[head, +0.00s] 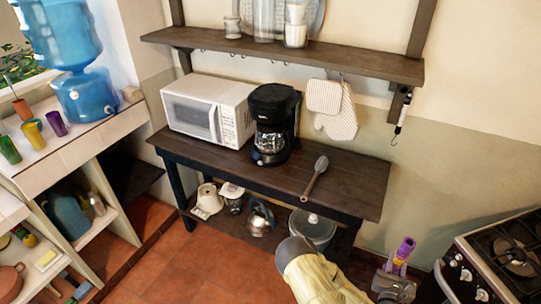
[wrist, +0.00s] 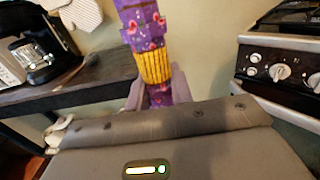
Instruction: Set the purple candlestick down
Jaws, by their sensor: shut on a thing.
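The purple candlestick (wrist: 155,65) has red spots and a yellow ribbed band. It stands up out of my gripper (wrist: 158,92) in the wrist view, and the fingers are shut around its lower part. In the head view the candlestick (head: 403,252) is at the lower right, above my gripper (head: 394,275), held roughly upright in the gap between the dark wooden table (head: 345,183) and the stove (head: 500,255). Its lower end is hidden by the gripper.
The table holds a white microwave (head: 208,108), a black coffee maker (head: 274,122) and a ladle (head: 315,178). The tabletop's right end is clear. A wall shelf (head: 290,53) with cups and glasses hangs above. Pots and a kettle (head: 261,217) stand on the lower board.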

